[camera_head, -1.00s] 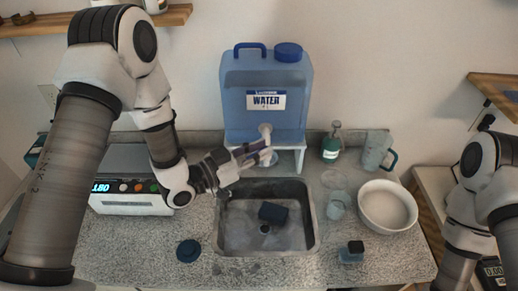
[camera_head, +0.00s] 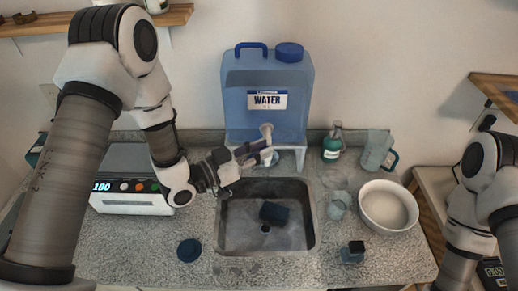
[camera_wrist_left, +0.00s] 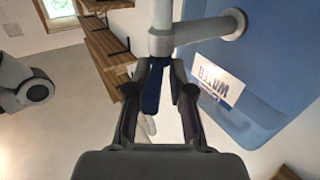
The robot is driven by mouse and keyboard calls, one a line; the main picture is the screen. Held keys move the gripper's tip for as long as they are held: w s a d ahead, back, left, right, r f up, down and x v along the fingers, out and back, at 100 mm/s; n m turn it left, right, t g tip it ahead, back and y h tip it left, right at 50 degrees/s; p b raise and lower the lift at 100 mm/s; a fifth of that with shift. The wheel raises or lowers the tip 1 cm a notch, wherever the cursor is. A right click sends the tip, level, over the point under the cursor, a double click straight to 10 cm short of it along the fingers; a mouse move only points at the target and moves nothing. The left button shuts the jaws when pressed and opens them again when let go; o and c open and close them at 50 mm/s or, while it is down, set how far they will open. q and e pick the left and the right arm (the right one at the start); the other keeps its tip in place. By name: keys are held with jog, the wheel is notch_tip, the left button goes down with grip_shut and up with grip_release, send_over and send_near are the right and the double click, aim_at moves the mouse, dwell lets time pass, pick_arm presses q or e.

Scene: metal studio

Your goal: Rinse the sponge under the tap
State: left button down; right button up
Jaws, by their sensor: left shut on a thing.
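A dark blue block, which looks like the sponge (camera_head: 275,212), lies in the metal sink (camera_head: 232,240), near the drain. A blue water jug (camera_head: 240,105) stands behind the sink, with a pale tap (camera_head: 266,130) low on its front, above the sink's back edge. My left gripper (camera_head: 248,153) is at the tap, shut on a narrow dark blue piece that looks like the tap's lever (camera_wrist_left: 153,88). The pale tap pipe (camera_wrist_left: 190,35) shows beyond the fingertips in the left wrist view. I cannot make out flowing water. My right gripper is out of view.
Right of the sink are a clear glass (camera_head: 339,206), a white bowl (camera_head: 388,207), a green bottle (camera_head: 331,150), a pitcher (camera_head: 376,152) and a small dark-capped jar (camera_head: 352,253). A blue round lid (camera_head: 189,250) and an appliance (camera_head: 130,205) are on the left.

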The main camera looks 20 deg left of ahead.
pick_arm(q)
jog(key=shift+f, duration=0.15)
dwell(0.4)
jog(key=c, duration=1.4)
grip_release()
jog(key=shift+o, duration=0.9)
jog(key=shift+d, duration=0.1)
jog(key=shift+w+d, duration=0.1)
jog(key=shift+w, duration=0.05)
jog(key=v, duration=1.2)
